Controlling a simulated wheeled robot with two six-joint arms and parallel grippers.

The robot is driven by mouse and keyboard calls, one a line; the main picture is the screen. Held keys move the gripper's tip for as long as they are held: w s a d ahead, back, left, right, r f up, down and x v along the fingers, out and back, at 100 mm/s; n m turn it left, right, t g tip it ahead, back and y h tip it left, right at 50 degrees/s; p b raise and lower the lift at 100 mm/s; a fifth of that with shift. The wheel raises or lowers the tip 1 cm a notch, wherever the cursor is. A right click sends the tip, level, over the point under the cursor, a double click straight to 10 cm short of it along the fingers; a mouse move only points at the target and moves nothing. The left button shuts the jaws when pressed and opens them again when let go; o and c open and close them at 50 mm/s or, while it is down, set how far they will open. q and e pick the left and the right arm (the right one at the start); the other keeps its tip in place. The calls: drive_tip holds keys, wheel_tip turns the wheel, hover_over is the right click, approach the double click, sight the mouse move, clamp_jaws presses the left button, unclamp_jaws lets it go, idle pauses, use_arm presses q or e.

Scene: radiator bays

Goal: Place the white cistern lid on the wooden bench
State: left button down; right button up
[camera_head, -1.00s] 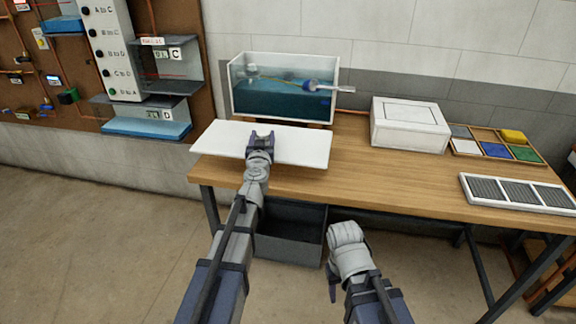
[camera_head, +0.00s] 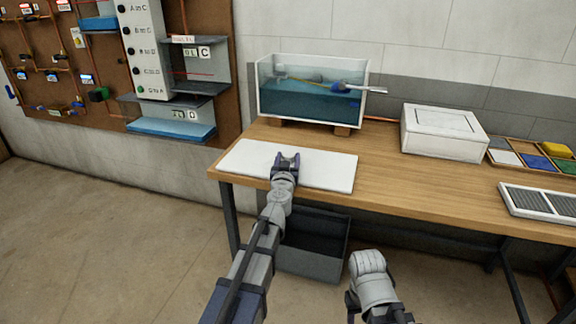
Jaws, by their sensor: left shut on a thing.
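The white cistern lid (camera_head: 327,171) is a flat slab at the left front of the wooden bench (camera_head: 400,190). It lies level, on or just above the bench top; I cannot tell if it touches. My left gripper (camera_head: 287,160) is shut on the lid near its middle, hiding a small part of it. The open-topped cistern (camera_head: 305,98), with blue water and a float inside, stands behind the lid on wooden blocks. My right gripper (camera_head: 352,302) hangs low in front of the bench, and its jaws do not show clearly.
A white box (camera_head: 444,132) stands at the back right of the bench, beside a tray of coloured pieces (camera_head: 535,160) and a grilled panel (camera_head: 540,203). A dark grey bin (camera_head: 312,258) sits under the bench. The bench middle is clear.

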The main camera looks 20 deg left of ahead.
use_arm(q)
drive_tip(key=shift+f, duration=0.15)
drive_tip(key=shift+c, duration=0.8)
unclamp_jaws()
drive_tip(key=shift+r, duration=0.25)
drive_tip(key=s+d, duration=0.2)
drive_tip(key=s, duration=0.9)
drive_tip(key=shift+s, duration=0.4)
